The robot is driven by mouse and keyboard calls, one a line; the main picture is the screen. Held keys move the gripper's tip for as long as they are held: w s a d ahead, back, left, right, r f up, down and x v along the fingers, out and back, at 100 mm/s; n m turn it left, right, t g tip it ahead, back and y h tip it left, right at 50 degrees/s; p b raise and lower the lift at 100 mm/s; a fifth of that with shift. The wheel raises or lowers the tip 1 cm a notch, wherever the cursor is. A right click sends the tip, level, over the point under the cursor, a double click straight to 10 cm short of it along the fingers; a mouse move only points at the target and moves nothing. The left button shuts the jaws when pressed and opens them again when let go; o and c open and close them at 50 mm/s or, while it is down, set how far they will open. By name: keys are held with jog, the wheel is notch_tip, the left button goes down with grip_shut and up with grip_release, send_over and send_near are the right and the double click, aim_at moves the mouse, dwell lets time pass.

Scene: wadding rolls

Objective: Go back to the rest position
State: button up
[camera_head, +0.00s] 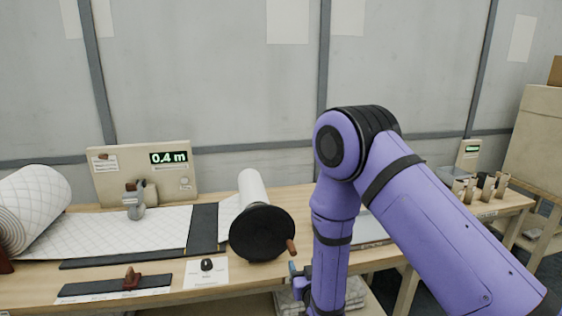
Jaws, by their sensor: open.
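My purple arm (345,190) rises at the right of centre, bends at a dark elbow joint and runs down past the front of the workbench (220,284). Its lower end leaves the bottom edge of the picture, and a small blue-grey part sticks out beside it on the left. My gripper's fingers do not show, so what they are near is hidden. A roll of quilted white wadding (35,205) lies at the left of the bench, with its sheet (120,228) spread to the right.
A black disc with a brown handle (262,233) stands at the end of a white roll (251,187). A panel reading 0.4 m (145,172) stands behind. A dark bar with a brown knob (131,279) lies in front. A second table (510,204) holds several tubes at right.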

jog(key=w+d+r+m+g+h, duration=0.1)
jog(key=w+d+r+g, duration=0.15)
jog(key=r, duration=0.45)
jog(key=w+d+r+g, duration=0.1)
jog(key=d+r, duration=0.3)
jog(key=r, duration=0.3)
jog(key=s+d+r+g+h, duration=0.1)
jog(key=s+d+r, duration=0.25)
jog(key=r, duration=0.25)
jog(key=s+d+r+g, duration=0.1)
jog(key=s+d+r, duration=0.1)
jog(key=d+r, duration=0.3)
jog(key=s+d+r+g+h, duration=0.1)
jog(key=s+d+r+g, duration=0.1)
jog(key=s, duration=0.8)
jog(key=s+d+r+m+g+h, duration=0.1)
jog(key=s+d+r, duration=0.4)
jog(key=s, duration=0.5)
jog(key=s+d+r+m+g, duration=0.1)
jog(key=s+d+r+g, duration=0.2)
jog(key=s+d, duration=0.3)
jog(key=s+r, duration=0.1)
jog(key=s, duration=0.3)
jog(key=shift+s+d+h, duration=0.2)
jog(key=shift+d+h, duration=0.05)
jog(key=shift+h, duration=0.15)
jog(key=shift+a, duration=0.1)
